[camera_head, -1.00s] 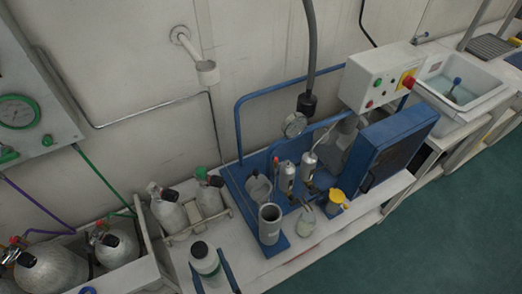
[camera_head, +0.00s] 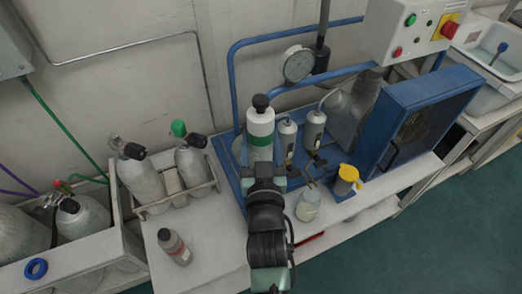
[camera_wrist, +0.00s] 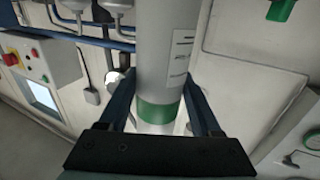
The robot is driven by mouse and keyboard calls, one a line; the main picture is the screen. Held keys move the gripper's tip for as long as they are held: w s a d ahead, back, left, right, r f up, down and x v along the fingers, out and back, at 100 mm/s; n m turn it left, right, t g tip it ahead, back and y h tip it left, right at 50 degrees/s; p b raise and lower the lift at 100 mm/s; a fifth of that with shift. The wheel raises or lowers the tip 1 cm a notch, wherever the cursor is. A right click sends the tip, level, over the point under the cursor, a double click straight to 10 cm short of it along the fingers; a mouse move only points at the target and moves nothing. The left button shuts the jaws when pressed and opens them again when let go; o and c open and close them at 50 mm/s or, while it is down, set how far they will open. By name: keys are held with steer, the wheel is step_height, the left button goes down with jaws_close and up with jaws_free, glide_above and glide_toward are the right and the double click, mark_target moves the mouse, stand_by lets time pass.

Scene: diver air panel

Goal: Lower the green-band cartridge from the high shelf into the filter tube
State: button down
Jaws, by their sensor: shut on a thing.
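The green-band cartridge (camera_head: 260,123) is a white cylinder with a black top and a green band. It stands upright in my gripper (camera_head: 264,172), above the blue pump frame. In the wrist view my gripper's blue fingers (camera_wrist: 160,100) close on both sides of the cartridge (camera_wrist: 165,45), around its green band (camera_wrist: 158,110). The filter tube's open mouth does not show now. My gripper and arm cover that part of the blue base, so I cannot tell whether the cartridge's lower end is above or in the tube.
Two small silver cylinders (camera_head: 313,130) stand just right of the cartridge, with a pressure gauge (camera_head: 298,65) behind. A jar (camera_head: 308,206) and a yellow-topped container (camera_head: 346,179) stand at right. A bottle (camera_head: 175,247) and racked cylinders (camera_head: 192,170) are at left.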

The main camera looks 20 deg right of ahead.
steer(key=shift+d+f+b, duration=0.1)
steer(key=shift+f+b, duration=2.15)
steer(key=shift+f, duration=0.45)
step_height(320, 180, down, 9)
steer(key=b, duration=0.8)
